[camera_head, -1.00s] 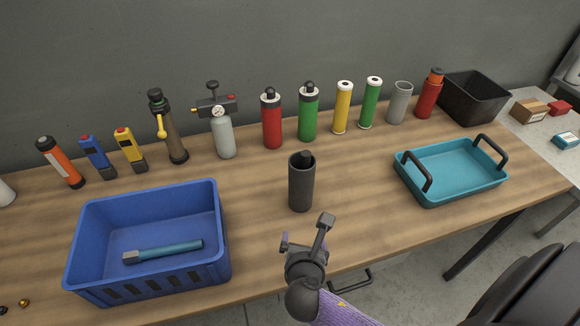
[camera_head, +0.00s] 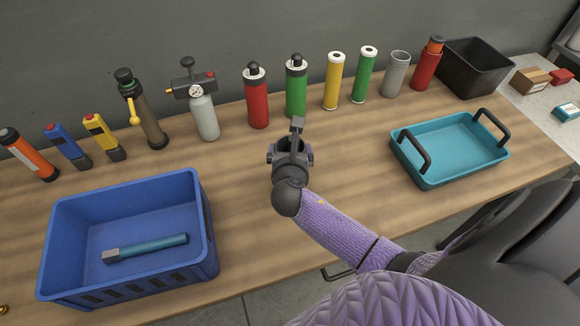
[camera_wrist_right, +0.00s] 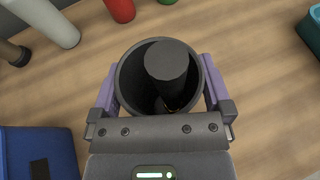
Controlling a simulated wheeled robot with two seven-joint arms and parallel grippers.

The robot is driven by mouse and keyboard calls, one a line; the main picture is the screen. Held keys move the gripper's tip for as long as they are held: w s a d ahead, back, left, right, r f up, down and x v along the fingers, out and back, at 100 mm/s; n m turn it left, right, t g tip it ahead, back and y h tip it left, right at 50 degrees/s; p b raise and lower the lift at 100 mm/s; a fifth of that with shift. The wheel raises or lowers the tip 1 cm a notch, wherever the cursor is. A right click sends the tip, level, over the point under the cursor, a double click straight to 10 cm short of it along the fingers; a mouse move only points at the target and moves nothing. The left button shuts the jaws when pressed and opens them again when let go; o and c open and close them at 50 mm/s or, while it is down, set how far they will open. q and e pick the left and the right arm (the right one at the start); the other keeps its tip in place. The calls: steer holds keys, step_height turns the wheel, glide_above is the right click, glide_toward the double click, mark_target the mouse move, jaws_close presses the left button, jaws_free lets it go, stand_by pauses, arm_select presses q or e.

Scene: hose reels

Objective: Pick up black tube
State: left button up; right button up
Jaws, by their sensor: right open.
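The black tube (camera_wrist_right: 128,84) stands upright on the table in the right wrist view, with a narrower dark cylinder (camera_wrist_right: 170,60) rising inside its wide rim. My right gripper (camera_wrist_right: 160,92) is open, with one purple finger on each side of the tube. A firm contact between fingers and tube cannot be made out. In the head view my right gripper (camera_head: 291,152) is over the tube's place and hides most of it. My left gripper is not in view.
A blue crate (camera_head: 205,215) holding a blue-handled piece (camera_head: 150,247) stands at left. A teal tray (camera_head: 425,182) is at right. A red cylinder (camera_head: 257,100), a green cylinder (camera_head: 296,90) and several other tubes line the back. Bare wood lies between crate and tray.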

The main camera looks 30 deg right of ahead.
jaws_close()
stand_by(0.3)
steer(key=shift+r, duration=0.2)
